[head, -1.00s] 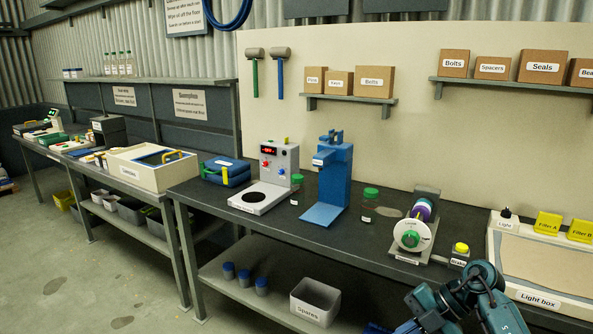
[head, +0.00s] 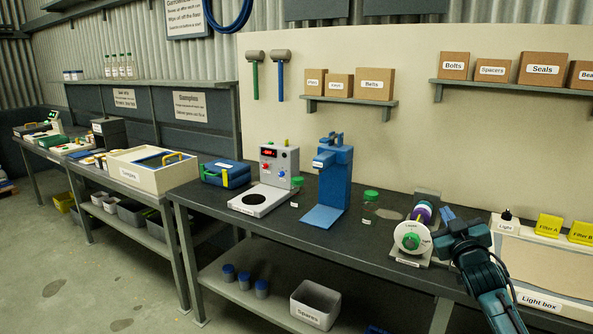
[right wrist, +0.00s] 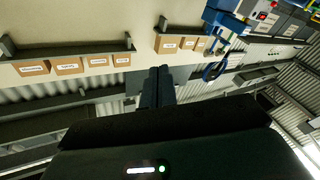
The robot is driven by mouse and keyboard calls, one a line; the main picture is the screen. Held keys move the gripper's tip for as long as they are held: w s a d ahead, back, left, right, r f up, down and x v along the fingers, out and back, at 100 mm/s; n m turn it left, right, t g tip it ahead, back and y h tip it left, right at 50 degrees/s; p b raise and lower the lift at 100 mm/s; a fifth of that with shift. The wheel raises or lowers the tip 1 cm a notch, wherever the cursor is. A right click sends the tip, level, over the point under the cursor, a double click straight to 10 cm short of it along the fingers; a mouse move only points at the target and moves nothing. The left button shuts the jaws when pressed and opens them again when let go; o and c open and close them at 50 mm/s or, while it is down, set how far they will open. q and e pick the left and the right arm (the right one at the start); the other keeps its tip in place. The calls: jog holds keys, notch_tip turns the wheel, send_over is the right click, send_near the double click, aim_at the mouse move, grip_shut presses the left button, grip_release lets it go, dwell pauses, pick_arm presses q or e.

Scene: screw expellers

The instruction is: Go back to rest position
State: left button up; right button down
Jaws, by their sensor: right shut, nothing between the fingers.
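My right arm comes in at the lower right of the head view. My right gripper (head: 447,213) is shut and empty, with its blue fingers pointing up. In the picture it stands just right of the white drum machine with the purple ring (head: 422,212) and left of the light box (head: 538,300). The right wrist view shows the two dark fingers (right wrist: 157,86) pressed together with nothing between them. My left gripper is not in view.
The dark workbench (head: 270,225) carries a blue press (head: 336,180), a grey control unit (head: 279,160), green-lidded jars and a blue case (head: 225,173). A grey Spares bin (head: 315,303) sits on the lower shelf. Wall shelves hold cardboard boxes (head: 375,84).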

jog(key=s+a+f+g+y, duration=0.1)
jog(key=s+a+f+g, duration=0.15)
jog(key=s+f, duration=0.35)
jog(key=s+a+f+g+y, duration=0.1)
jog(key=s+a+f, duration=0.25)
jog(key=f, duration=0.55)
jog(key=s+a+f+g+y, duration=0.1)
jog(key=s+a+f+g, duration=0.1)
jog(key=s+a+f, duration=0.4)
jog(key=s+a+f+g+y, duration=0.1)
jog(key=s+a+f, duration=0.3)
jog(key=s, duration=0.8)
jog(key=s+a+f+m+g+y, duration=0.1)
jog(key=s+a+f, duration=0.3)
jog(key=s, duration=0.8)
jog(key=shift+a+f+g, duration=0.4)
jog(key=shift+f+g, duration=0.2)
jog(key=shift+g, duration=0.15)
